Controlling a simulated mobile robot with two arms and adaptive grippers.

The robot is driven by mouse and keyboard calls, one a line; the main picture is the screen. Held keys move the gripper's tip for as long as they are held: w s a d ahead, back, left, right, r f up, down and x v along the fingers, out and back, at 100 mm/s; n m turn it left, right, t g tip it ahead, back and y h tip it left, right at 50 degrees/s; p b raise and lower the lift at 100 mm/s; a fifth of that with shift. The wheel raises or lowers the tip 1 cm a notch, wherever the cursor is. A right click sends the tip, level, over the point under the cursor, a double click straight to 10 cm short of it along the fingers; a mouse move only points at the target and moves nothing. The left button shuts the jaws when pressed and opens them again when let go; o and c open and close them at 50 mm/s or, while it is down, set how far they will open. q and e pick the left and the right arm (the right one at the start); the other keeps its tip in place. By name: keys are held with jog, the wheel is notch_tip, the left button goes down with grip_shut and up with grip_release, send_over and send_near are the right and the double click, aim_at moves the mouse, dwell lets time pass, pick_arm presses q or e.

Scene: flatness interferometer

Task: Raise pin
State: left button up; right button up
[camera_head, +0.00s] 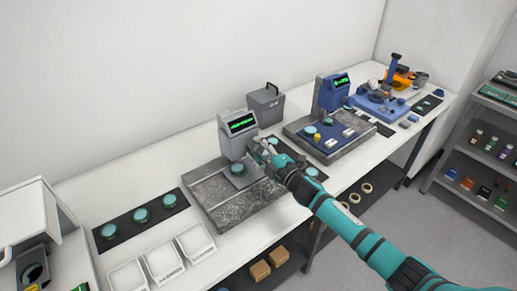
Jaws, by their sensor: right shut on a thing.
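The grey flatness instrument (239,133) with a green-lit display stands at the back of a speckled granite plate (222,204). A round teal piece (237,168) sits on a small dark stage under its head. My right gripper (264,153) is at the right side of the instrument's head, shut on a small part there. This part appears to be the pin, but the fingers hide it and its height cannot be made out. My left gripper is not in view.
To the right is a blue instrument (333,93) on its own plate, with a grey case (265,105) behind. At left are a dark mat (121,231) with teal discs and several white trays (163,261). Shelves (478,140) stand at far right.

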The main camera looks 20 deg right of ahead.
jog(key=o, duration=1.2)
jog(key=shift+c, duration=0.2)
jog(key=v, duration=1.2)
